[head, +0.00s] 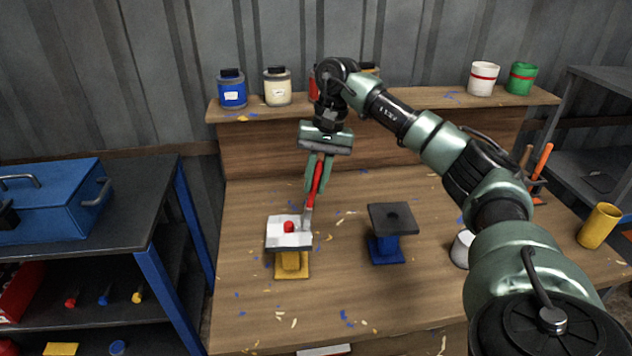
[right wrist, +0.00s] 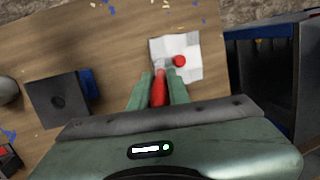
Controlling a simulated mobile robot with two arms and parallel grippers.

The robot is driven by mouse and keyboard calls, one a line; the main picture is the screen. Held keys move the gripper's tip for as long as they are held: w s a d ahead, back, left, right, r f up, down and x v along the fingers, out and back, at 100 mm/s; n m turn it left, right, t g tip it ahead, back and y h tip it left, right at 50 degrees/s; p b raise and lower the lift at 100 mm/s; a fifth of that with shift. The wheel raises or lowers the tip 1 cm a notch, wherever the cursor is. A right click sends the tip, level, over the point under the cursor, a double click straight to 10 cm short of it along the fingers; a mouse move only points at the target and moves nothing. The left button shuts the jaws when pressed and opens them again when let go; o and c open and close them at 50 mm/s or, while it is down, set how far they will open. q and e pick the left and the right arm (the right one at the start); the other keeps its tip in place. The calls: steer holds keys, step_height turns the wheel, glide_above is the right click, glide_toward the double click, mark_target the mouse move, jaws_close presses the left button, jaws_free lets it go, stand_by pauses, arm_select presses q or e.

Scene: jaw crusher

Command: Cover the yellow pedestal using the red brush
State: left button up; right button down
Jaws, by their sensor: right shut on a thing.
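The yellow pedestal (head: 291,265) stands on the workbench at the left. Its top carries a white sheet-like patch (head: 280,239) with a red round spot (head: 289,227) on it; the patch also shows in the right wrist view (right wrist: 190,52). My right gripper (head: 318,188) is shut on the red brush (head: 318,180), whose handle also shows between the fingers in the right wrist view (right wrist: 159,90). The brush points down, its tip at the right edge of the pedestal top; whether it touches is unclear. My left gripper is not in view.
A blue pedestal (head: 386,250) with a dark square top stands right of the yellow one. A yellow cup (head: 600,226) is at the far right. Paint jars (head: 232,90) and buckets (head: 482,78) line the back shelf. A blue toolbox (head: 55,200) sits on the left rack. Small chips litter the bench.

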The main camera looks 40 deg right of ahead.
steer(key=shift+w+d+p, duration=0.35)
steer(key=shift+w, duration=0.1)
steer(key=shift+s+a+f, duration=0.15)
steer(key=shift+s+a, duration=0.05)
steer(key=shift+s, duration=0.15)
steer(key=s+a+b, duration=0.1)
steer(key=s+a, duration=0.1)
steer(key=shift+s, duration=0.35)
steer(key=shift+r, duration=0.25)
steer(key=p+v, duration=0.1)
steer(key=v, duration=0.1)
steer(key=a+p+v, duration=0.1)
steer(key=p+v, duration=0.1)
steer(key=shift+r, duration=0.45)
steer(key=shift+a, duration=0.1)
stand_by(0.9)
